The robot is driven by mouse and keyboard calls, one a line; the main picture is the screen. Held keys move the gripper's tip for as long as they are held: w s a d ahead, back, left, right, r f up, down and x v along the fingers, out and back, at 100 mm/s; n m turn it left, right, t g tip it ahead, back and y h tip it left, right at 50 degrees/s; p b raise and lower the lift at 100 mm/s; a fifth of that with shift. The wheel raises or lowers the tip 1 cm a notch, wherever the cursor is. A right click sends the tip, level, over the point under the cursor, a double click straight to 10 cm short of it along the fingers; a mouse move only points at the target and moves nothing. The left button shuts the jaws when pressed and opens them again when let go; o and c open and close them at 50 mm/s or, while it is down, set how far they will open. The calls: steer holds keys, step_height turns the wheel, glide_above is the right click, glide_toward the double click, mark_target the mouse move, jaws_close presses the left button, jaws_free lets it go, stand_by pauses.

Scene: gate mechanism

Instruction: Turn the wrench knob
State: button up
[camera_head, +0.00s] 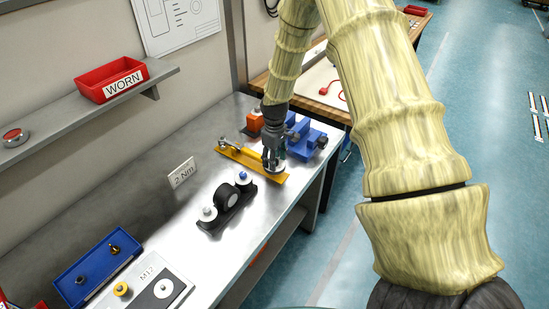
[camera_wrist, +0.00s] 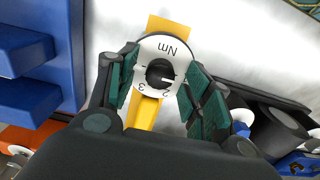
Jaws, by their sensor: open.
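The yellow torque wrench (camera_head: 240,158) lies on the grey bench. In the wrist view its yellow bar (camera_wrist: 144,113) runs under a white round dial (camera_wrist: 176,45) marked "Nm" with numbers. The wrench knob (camera_wrist: 158,72) is the dark round part in the dial's centre, with a pale pointer mark. My gripper (camera_wrist: 161,80) is open, with its green-padded fingers on either side of the dial. I cannot tell whether the pads touch it. In the head view my gripper (camera_head: 273,163) points down over the wrench's near end and mostly hides the knob.
A blue vise (camera_head: 305,138) and an orange block (camera_head: 255,121) stand behind the wrench. A black fixture (camera_head: 230,202) with round ends stands in front. A "2 Nm" card (camera_head: 182,172), blue tray (camera_head: 90,275) and M12 plate (camera_head: 137,286) are further left.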

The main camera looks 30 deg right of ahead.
steer(key=shift+c, duration=0.4)
steer(key=c, duration=1)
steer(key=m+b, duration=0.1)
steer(key=m, duration=0.4)
steer(key=shift+m, duration=0.3)
steer(key=m, duration=0.6)
steer(key=shift+b, duration=0.3)
steer(key=shift+m, duration=0.3)
steer(key=o, duration=1.1)
